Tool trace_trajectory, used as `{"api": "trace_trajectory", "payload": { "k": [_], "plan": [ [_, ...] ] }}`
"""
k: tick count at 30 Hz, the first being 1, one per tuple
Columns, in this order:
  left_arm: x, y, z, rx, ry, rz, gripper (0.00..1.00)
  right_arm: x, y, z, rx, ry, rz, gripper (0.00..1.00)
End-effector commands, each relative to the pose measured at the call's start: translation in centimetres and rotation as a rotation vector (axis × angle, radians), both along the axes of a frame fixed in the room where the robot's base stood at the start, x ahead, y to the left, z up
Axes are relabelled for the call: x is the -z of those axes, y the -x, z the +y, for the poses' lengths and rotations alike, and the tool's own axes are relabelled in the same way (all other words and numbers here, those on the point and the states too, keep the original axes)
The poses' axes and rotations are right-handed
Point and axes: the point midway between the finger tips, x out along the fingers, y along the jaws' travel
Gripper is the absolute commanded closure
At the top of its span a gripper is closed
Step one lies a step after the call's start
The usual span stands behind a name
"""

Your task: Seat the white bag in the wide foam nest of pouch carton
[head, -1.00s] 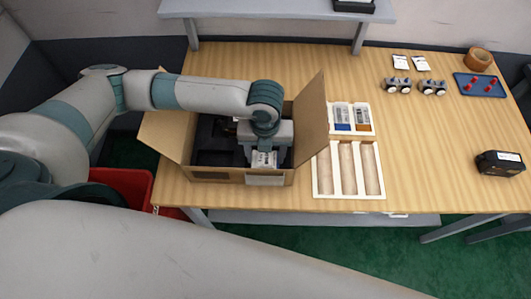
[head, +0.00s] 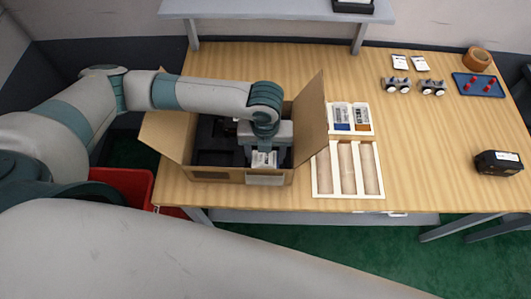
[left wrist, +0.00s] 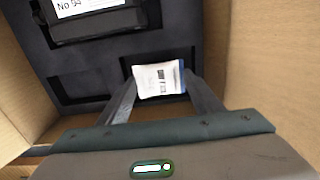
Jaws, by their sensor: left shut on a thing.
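The white bag (head: 264,160), a small pouch with dark print and a blue edge, is inside the open pouch carton (head: 230,176). My left gripper (head: 265,150) reaches down into the carton's right part and is shut on the bag. In the left wrist view the bag (left wrist: 158,80) sits between the two fingers, over a recess in the dark foam (left wrist: 105,65). I cannot tell whether it touches the recess floor. Another recess (left wrist: 80,90) to its left is empty. My right gripper is not in view.
A black labelled item (left wrist: 95,22) lies in the foam's far part. The carton's right flap (head: 311,118) stands up beside my gripper. Right of it are a white three-slot tray (head: 348,194) and a smaller tray (head: 350,104).

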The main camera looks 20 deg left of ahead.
Motion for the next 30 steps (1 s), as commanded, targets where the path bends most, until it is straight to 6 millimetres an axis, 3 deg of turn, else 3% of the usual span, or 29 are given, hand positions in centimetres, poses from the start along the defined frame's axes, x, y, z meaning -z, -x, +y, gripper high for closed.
{"api": "trace_trajectory", "payload": {
  "k": [30],
  "plan": [
    [2.2, 0.0, 0.0, 0.0, 0.0, 0.0, 0.63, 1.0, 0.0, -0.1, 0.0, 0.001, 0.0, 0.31]
  ]
}}
